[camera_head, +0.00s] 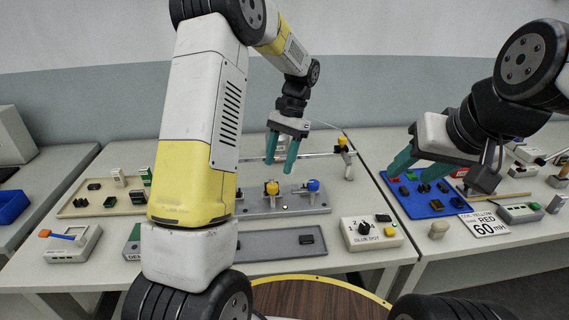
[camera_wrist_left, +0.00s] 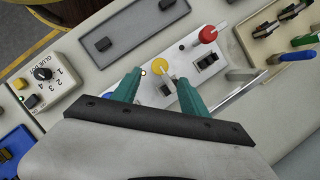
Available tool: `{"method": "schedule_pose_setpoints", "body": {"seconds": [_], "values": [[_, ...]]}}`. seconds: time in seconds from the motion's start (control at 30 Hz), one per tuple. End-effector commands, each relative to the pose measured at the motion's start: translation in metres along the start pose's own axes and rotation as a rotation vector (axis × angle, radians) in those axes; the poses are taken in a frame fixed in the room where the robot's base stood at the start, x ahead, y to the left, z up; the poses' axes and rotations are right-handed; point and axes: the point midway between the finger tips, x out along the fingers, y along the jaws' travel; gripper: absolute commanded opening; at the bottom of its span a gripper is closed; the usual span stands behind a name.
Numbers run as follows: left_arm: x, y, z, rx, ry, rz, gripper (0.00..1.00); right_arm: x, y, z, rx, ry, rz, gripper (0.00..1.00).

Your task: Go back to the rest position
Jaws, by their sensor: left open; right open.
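My left gripper (camera_head: 279,167) is open and empty, with its teal fingers pointing down above the grey connector panel (camera_head: 301,204). In the left wrist view, its spread fingers (camera_wrist_left: 159,76) frame a yellow knob (camera_wrist_left: 160,66); the same yellow knob (camera_head: 271,188) stands below them in the head view, apart from the fingers. My right gripper (camera_head: 408,175) is open, with its teal fingers over the blue tray (camera_head: 400,203) at the right. I see nothing held in either gripper. My left arm hides part of the left table.
A blue knob (camera_head: 313,185) and a red knob (camera_wrist_left: 207,34) are on the panel. A control box (camera_head: 371,232) with a dial stands at its front right. A beige tray (camera_head: 75,207) is at the left. A grey bar with a yellow-topped post (camera_head: 342,142) stands behind.

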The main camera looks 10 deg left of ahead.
Motion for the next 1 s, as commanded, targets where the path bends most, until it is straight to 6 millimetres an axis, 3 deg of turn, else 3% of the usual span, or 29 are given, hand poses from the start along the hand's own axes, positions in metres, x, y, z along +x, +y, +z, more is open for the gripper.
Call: {"method": "schedule_pose_setpoints", "body": {"seconds": [0.13,0.43,0.57,0.8,1.0], "values": [[-0.01,0.0,0.0,0.0,0.0,0.001,0.52,0.0,0.0,0.0,0.0,0.0,0.0,0.48],[-0.011,0.0,0.001,0.0,0.0,0.001,0.52,0.0,0.0,0.0,0.0,0.0,0.0,0.48],[-0.02,0.002,0.01,-0.014,0.031,0.002,0.52,0.0,0.0,0.0,0.0,0.0,0.0,0.48],[-0.059,0.015,0.068,-0.105,0.235,0.014,0.52,0.0,0.0,0.0,0.0,0.0,0.0,0.48],[-0.079,0.036,0.125,-0.2,0.436,0.037,0.52,0.0,0.0,0.0,0.0,0.0,0.0,0.48]]}}
